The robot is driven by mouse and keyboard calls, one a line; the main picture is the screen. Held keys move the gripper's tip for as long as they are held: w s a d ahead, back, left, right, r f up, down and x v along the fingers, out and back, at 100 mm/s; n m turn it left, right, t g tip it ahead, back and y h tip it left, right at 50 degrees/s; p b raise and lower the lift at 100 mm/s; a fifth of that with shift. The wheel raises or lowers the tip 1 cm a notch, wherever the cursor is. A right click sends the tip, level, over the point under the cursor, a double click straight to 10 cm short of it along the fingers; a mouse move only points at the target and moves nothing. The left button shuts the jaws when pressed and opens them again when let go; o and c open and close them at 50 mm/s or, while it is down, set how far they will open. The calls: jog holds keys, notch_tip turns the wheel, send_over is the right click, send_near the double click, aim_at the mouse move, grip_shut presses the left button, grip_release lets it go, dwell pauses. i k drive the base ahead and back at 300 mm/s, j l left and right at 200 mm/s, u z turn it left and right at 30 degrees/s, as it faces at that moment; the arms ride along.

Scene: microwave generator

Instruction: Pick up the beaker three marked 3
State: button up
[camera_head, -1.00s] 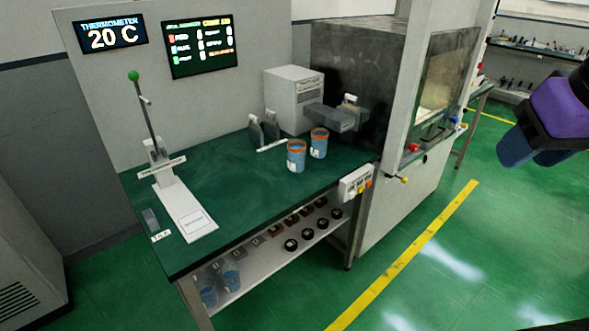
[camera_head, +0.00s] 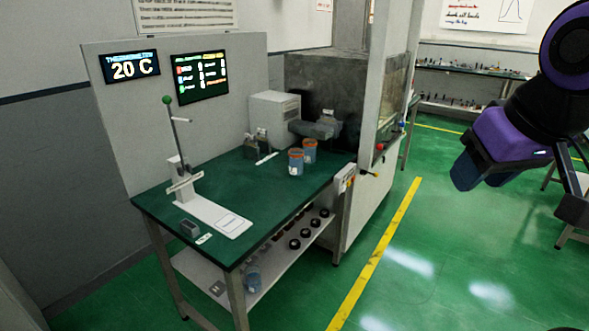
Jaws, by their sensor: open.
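Two blue beakers with orange rims stand upright on the green bench top, the nearer beaker (camera_head: 295,163) slightly left of and in front of the farther beaker (camera_head: 310,151). Another blue beaker (camera_head: 253,279) stands on the lower shelf, partly hidden by the table leg. The marks on the beakers are too small to read, so I cannot tell which is marked 3. My gripper (camera_head: 466,176) is at the right, dark with a purple body, open and empty. It is in the air, well apart from the bench and beakers.
The green bench (camera_head: 165,198) carries a stand with a green-tipped rod (camera_head: 180,140), a white box device (camera_head: 272,118) and a small grey block (camera_head: 190,228). A tall dark cabinet (camera_head: 310,80) stands at its right end. Several dark round items lie on the shelf (camera_head: 200,272).

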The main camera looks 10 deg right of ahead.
aim_at(309, 145)
jog(key=i+l+u, duration=0.1)
jog(key=i+l, duration=0.15)
jog(key=i+l+u, duration=0.15)
jog(key=i+l, duration=0.15)
jog(key=i+l+u, duration=0.1)
jog(key=i+l, duration=0.2)
jog(key=i+l+u, duration=0.1)
jog(key=i+l, duration=0.15)
jog(key=l, duration=0.15)
jog(key=i+l+u, duration=0.1)
jog(key=i+l, duration=0.15)
jog(key=i+l+u, duration=0.15)
jog(key=l, duration=0.35)
jog(key=i+l+u, duration=0.1)
jog(key=i+l, duration=0.2)
jog(key=i+l+u, duration=0.1)
jog(key=l, duration=0.45)
jog(key=i, duration=0.1)
